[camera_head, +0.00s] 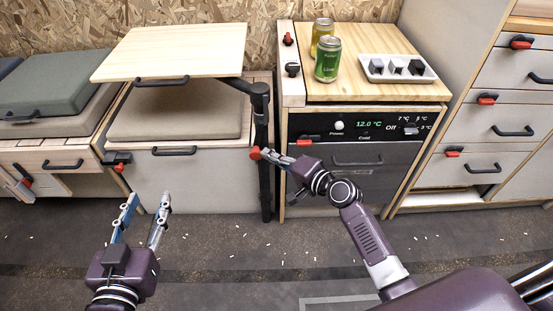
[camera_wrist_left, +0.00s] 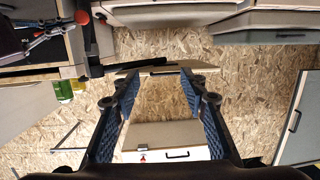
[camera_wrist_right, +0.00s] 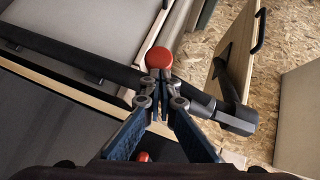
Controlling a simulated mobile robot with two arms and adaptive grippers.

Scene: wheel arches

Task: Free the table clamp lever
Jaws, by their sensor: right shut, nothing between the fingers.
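The clamp lever shows as a red knob (camera_head: 255,153) on the black table post (camera_head: 264,190). The post carries the light wooden swing table top (camera_head: 180,50). My right gripper (camera_head: 270,154) is shut and empty, its tips right at the knob. In the right wrist view the red knob (camera_wrist_right: 159,58) sits just beyond the closed fingertips (camera_wrist_right: 158,80); I cannot tell whether they touch. The rest of the lever is hidden behind the fingers. My left gripper (camera_head: 147,205) is open and empty, low in front of the left cabinet, away from the post.
A fridge cabinet (camera_head: 360,155) stands right of the post, with two cans (camera_head: 327,60) and a white tray (camera_head: 370,76) on top. A cushioned bench (camera_head: 175,110) lies under the table top. Drawers (camera_head: 500,130) stand at the far right. The floor in front is open.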

